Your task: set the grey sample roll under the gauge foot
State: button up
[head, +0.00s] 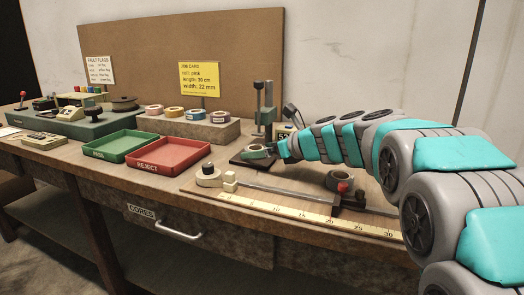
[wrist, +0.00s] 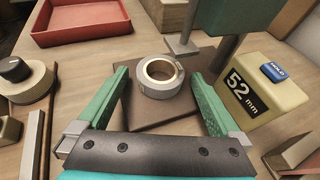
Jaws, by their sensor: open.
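The grey sample roll (wrist: 158,87) lies flat on the gauge's dark base plate (wrist: 125,115), its pale core facing up in the wrist view. My gripper (wrist: 158,90) is open, with one green finger on each side of the roll and a visible gap at each side. The metal gauge foot (wrist: 182,48) is just beyond the roll's far edge, slightly right; I cannot tell its height over the plate. In the head view, my gripper (head: 268,149) is at the gauge stand (head: 265,108) and partly hides the roll (head: 255,152).
A display block (wrist: 242,92) reading 52 mm stands right of the plate. The red reject tray (head: 170,153) and green tray (head: 118,146) are to the left. A ruler (head: 290,212) and winding rail lie in front. Several coloured rolls sit on a block (head: 205,131) behind.

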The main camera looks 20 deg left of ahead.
jog(key=shift+r, duration=0.2)
jog(key=v, duration=1.2)
dwell(0.8)
